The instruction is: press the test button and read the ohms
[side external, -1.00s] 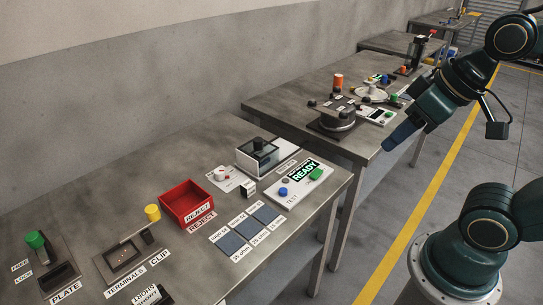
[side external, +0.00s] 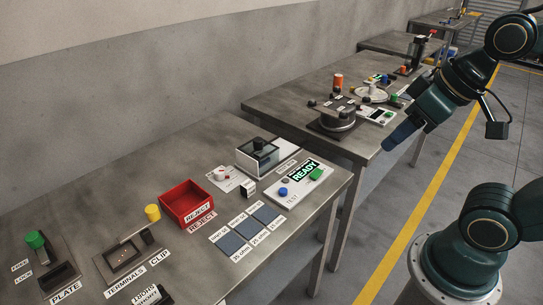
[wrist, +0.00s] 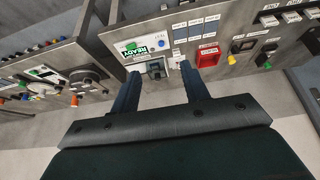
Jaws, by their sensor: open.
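The white tester (side external: 273,200) stands near the right end of the front bench. Its display (side external: 304,171) reads READY, with no ohm figure. A blue button (side external: 283,191) sits by the TEST label, and a green button (side external: 316,174) sits below the display. Behind the tester is a clear-lidded box (side external: 257,156). In the wrist view the tester (wrist: 146,44) lies beyond my fingertips. My gripper (wrist: 160,82) is open and empty, its two fingers apart.
A red REJECT bin (side external: 187,204) and several dark sorting pads (side external: 248,228) lie left of the tester. A yellow knob (side external: 152,212) and a green knob (side external: 35,240) stand further left. A second bench (side external: 290,98) carries other fixtures. The floor beside the benches is clear.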

